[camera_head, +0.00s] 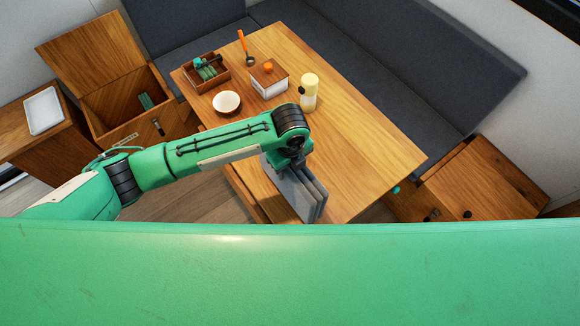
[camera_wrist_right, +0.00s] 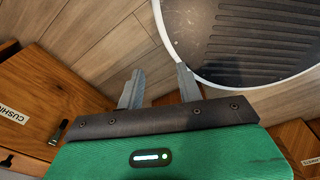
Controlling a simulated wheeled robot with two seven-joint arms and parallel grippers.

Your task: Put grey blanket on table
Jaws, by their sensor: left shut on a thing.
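The grey blanket (camera_head: 302,192), folded in layers, is in the head view at the near edge of the wooden table (camera_head: 355,130). My left gripper (camera_head: 288,162) is shut on the blanket's upper part; its fingertips are mostly hidden by my arm. The blanket hangs upright below it, overlapping the table's near edge in the picture. I cannot tell whether it touches the tabletop. My right gripper (camera_wrist_right: 160,87) is open and empty in the right wrist view, with wooden floor behind its fingers. It is not visible in the head view.
On the table stand a wooden caddy (camera_head: 206,73), a white bowl (camera_head: 226,102), a wooden-topped box (camera_head: 268,78), an orange-handled utensil (camera_head: 243,47) and a yellow bottle (camera_head: 309,92). The table's right part is clear. An open bench locker (camera_head: 120,95) is at left; dark seating (camera_head: 400,60) lies behind.

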